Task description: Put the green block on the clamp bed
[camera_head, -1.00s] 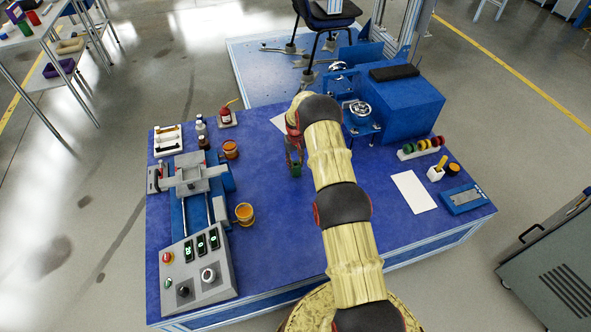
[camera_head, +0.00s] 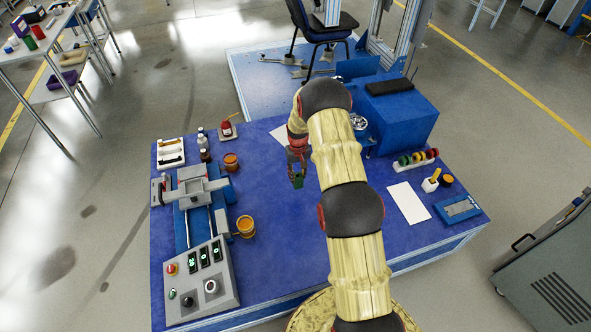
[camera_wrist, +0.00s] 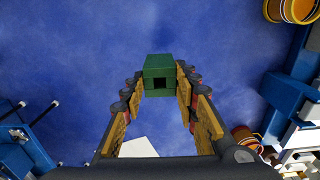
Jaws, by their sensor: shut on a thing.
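The green block (camera_head: 298,182) is held between the fingertips of my gripper (camera_head: 297,176), over the blue table top. In the wrist view, the block (camera_wrist: 159,65) sits at the ends of both fingers (camera_wrist: 160,75), with a dark square opening in its near face. I cannot tell how high it is above the table. The clamp bed looks to be the blue bed with grey clamp parts and rails (camera_head: 195,188) on the left of the table. My gripper is well to its right, apart from it. Part of the clamp machine shows at the right edge of the wrist view.
An orange cup (camera_head: 245,226) stands between the clamp bed and my gripper. Another cup (camera_head: 231,161) and small bottles (camera_head: 204,148) stand behind. A control box (camera_head: 202,284) is at the front left. A blue fixture (camera_head: 403,115) stands at the back right. The middle table is clear.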

